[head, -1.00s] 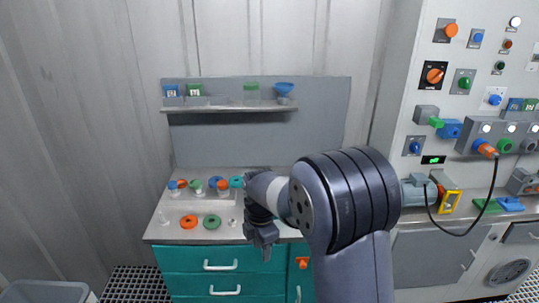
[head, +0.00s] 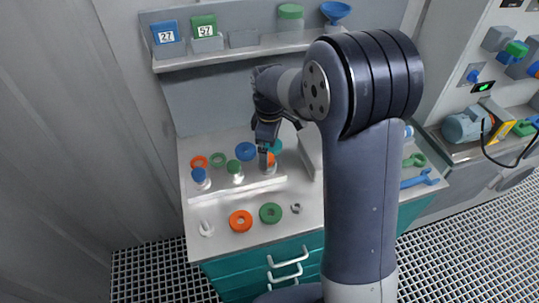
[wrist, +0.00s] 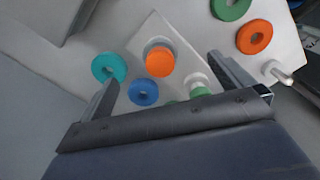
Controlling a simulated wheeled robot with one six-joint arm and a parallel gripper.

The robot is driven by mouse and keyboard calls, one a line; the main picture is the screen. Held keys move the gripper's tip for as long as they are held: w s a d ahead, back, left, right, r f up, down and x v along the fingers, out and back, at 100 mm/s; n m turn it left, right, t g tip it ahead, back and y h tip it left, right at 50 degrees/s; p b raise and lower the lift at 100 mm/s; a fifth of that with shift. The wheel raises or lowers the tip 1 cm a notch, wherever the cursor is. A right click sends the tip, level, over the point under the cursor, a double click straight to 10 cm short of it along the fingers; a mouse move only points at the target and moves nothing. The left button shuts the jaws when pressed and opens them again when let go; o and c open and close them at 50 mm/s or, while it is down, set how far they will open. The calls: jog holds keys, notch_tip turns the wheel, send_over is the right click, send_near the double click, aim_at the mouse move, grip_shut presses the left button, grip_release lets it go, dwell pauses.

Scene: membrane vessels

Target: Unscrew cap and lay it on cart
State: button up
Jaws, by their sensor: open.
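On the white cart top (head: 222,265), three white vessels with caps stand in a row on a pale strip: a blue cap (head: 199,174), a green cap (head: 235,166) and an orange cap (head: 270,159). My gripper (head: 266,148) is at the orange-capped vessel, the rightmost one. In the wrist view the orange cap (wrist: 160,63) appears between the tips of the open fingers, with gaps on both sides; I cannot tell the height gap. The green cap (wrist: 200,91) shows beside the right finger. The blue cap is not visible in the wrist view.
Loose rings lie behind the row, including a blue ring (head: 245,151) and a teal ring (wrist: 108,67). An orange ring (head: 240,221) and green ring (head: 270,213) lie in front. A shelf (head: 228,54) with bins overhangs the back. Bare cart top lies along the front edge.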

jog(key=shift+w+a+m, duration=0.25)
jog(key=shift+a+m, duration=0.05)
jog(key=shift+m, duration=0.8)
jog(key=shift+m+b, duration=0.3)
jog(key=shift+m, duration=0.8)
jog(key=m, duration=0.3)
jog(key=m+b, duration=0.1)
jog(key=m, duration=0.3)
jog(key=shift+f+m, duration=0.1)
jog(key=shift+m, duration=0.2)
jog(key=shift+f+b, duration=1.3)
jog(key=shift+f, duration=0.7)
